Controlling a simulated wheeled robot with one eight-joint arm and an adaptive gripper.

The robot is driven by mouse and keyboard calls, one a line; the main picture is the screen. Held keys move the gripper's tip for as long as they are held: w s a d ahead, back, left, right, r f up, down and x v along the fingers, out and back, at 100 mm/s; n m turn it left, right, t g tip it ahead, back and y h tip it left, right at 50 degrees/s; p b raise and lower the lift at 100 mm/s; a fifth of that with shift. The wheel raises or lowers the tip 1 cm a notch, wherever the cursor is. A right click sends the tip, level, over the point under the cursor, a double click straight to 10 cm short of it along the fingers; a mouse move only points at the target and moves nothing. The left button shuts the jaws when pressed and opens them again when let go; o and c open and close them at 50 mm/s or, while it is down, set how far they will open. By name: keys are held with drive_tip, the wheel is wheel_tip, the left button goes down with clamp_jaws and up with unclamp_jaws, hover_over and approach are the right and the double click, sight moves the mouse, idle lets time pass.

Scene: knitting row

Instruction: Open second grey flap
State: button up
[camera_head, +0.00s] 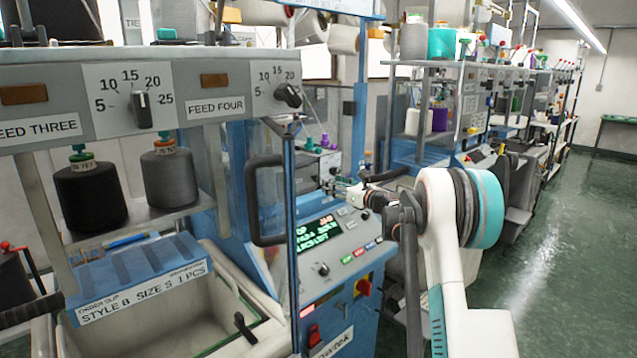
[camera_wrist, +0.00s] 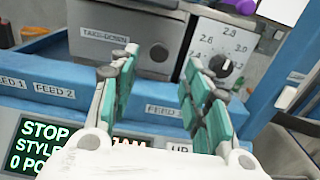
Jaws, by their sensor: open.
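A grey panel (camera_wrist: 112,20) labelled TAKE-DOWN, with a dark round knob, stands beyond my gripper (camera_wrist: 158,72) in the wrist view. I cannot tell whether this panel is the second grey flap; no flap is clearly marked. My gripper is open, its teal-padded fingers apart with nothing between them. In the head view my gripper (camera_head: 343,190) is small, above the machine's control panel (camera_head: 345,245). A blue ledge with FEED 1 and FEED 2 labels (camera_wrist: 55,92) lies beyond the fingers; part of a further FEED label is hidden by them.
A clear door with a dark handle (camera_head: 262,200) stands left of my gripper. A dial plate (camera_wrist: 220,45) is right of the grey panel. Black and grey yarn cones (camera_head: 90,195) stand on a shelf at left. The green floor (camera_head: 560,220) at right is clear.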

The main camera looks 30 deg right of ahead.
sight(318, 178)
drive_tip(key=b+x, duration=0.1)
drive_tip(key=x, duration=0.7)
drive_tip(key=shift+a, duration=0.1)
clamp_jaws()
